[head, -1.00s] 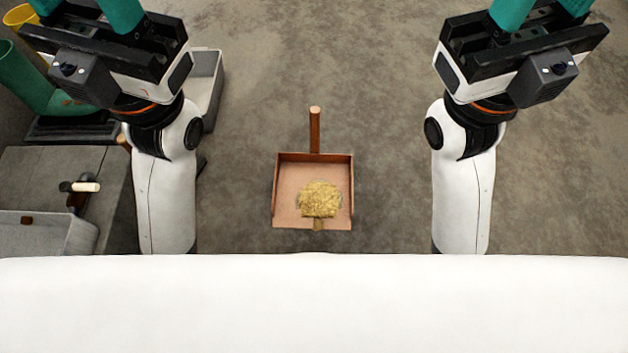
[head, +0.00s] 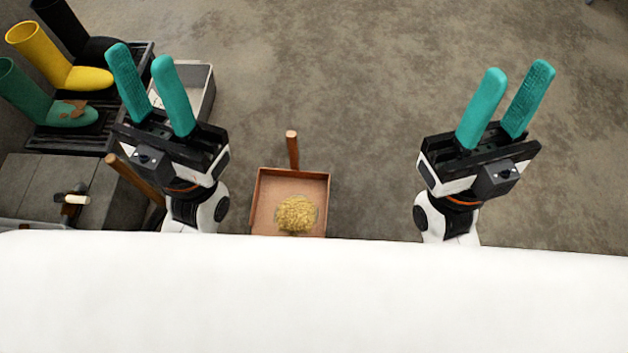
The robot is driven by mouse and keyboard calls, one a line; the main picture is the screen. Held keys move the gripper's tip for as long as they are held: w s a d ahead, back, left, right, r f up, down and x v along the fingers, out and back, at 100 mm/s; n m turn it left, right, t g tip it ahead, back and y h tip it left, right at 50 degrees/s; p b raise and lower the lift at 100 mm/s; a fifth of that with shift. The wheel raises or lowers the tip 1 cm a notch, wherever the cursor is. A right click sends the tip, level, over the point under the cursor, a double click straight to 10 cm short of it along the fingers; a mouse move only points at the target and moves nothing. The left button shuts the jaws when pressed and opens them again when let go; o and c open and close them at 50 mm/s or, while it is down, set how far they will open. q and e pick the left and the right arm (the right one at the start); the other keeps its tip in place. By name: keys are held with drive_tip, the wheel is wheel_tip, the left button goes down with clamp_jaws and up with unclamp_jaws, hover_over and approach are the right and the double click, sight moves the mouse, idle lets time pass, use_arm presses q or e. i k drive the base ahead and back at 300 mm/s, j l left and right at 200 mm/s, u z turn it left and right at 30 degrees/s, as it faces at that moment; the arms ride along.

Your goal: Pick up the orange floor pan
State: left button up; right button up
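The orange floor pan (head: 266,204) lies on the floor in the lower middle of the head view. Its brown handle (head: 292,149) points away from me, and its near edge is hidden behind my white body. A heap of yellowish grain (head: 297,214) sits in the pan. My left gripper (head: 140,57) is left of the pan, with its two teal fingers apart and nothing between them. My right gripper (head: 520,78) is well to the right of the pan, also with fingers apart and empty. Neither gripper touches the pan.
Yellow (head: 60,60), green (head: 45,97) and black (head: 85,30) boots stand on a dark rack at the left. A grey bin (head: 205,98) stands behind my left gripper. A hammer-like tool (head: 72,200) lies at lower left. The floor (head: 370,100) beyond the pan is clear.

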sight(285, 202)
drive_tip(key=i+l+u, duration=0.1)
drive_tip(key=l+u, duration=0.25)
drive_tip(key=i+l+u, duration=0.1)
drive_tip(key=l+u, duration=0.6)
drive_tip(key=l, duration=0.2)
drive_tip(key=u, duration=0.65)
